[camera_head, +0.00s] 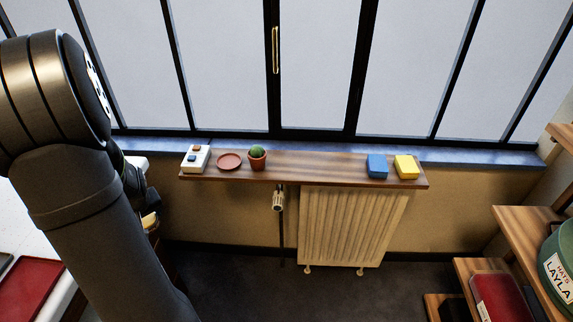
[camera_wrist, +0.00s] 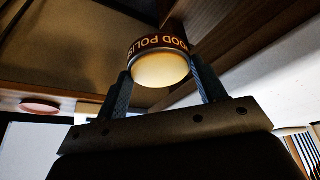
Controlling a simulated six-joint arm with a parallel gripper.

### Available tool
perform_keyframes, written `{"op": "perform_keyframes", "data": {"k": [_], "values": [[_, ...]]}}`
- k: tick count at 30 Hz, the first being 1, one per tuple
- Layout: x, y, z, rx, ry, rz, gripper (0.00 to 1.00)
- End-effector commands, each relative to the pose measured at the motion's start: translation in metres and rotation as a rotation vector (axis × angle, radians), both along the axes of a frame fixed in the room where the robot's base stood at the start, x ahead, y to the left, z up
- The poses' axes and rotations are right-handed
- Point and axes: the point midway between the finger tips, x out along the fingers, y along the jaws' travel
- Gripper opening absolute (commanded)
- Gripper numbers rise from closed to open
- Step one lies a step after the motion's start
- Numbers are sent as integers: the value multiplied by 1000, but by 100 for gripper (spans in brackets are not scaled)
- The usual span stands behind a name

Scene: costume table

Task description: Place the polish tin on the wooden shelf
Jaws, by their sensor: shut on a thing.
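The polish tin (camera_wrist: 160,66) is round, with a dark, orange-lettered band and a pale cream end face. In the wrist view my gripper (camera_wrist: 160,72) is shut on it, one finger on each side. The wooden shelf (camera_head: 310,171) is a long brown plank below the window, above the radiator, in the head view. My arm fills the left of that view and mostly hides my gripper, which is left of the shelf and apart from it. A small yellowish patch shows beside the arm there; I cannot tell whether it is the tin.
On the shelf stand a white block with buttons (camera_head: 196,158), a reddish saucer (camera_head: 229,162), a potted cactus (camera_head: 257,158), a blue block (camera_head: 377,166) and a yellow block (camera_head: 406,167). The shelf is clear between cactus and blue block. The window (camera_head: 320,65) rises behind.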

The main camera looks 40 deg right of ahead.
Motion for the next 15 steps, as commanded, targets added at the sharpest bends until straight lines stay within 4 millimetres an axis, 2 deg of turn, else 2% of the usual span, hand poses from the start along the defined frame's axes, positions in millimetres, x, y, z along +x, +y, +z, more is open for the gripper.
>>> {"op": "perform_keyframes", "data": {"k": [1,4,15], "values": [[2,0,20,-2,-10,-1,31],[1,0,51,-1,-9,-2,31],[1,0,140,-2,-6,0,31]]}}
